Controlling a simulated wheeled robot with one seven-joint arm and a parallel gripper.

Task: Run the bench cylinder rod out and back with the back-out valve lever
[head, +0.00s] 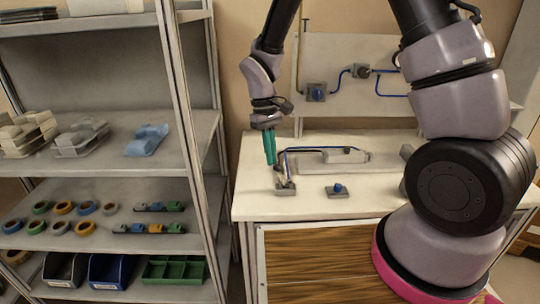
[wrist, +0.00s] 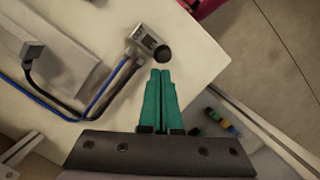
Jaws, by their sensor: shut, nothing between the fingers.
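My gripper (head: 271,163) has green fingers pressed together, pointing down above the left front of the bench top. A small grey valve with a lever (head: 285,188) sits just below the fingertips. In the wrist view the valve body (wrist: 149,41) has a round black knob (wrist: 162,53) just ahead of the shut fingertips (wrist: 161,71); whether they touch cannot be told. The long grey bench cylinder (head: 342,156) lies behind the valve, and it shows at the left of the wrist view (wrist: 72,73). A blue hose and a dark hose run from the valve towards it.
A grey block with a blue knob (head: 338,189) stands right of the valve. A back panel (head: 335,55) carries fittings and blue tubing. A shelf rack (head: 187,120) with tape reels and bins stands left. My arm hides the bench's right part.

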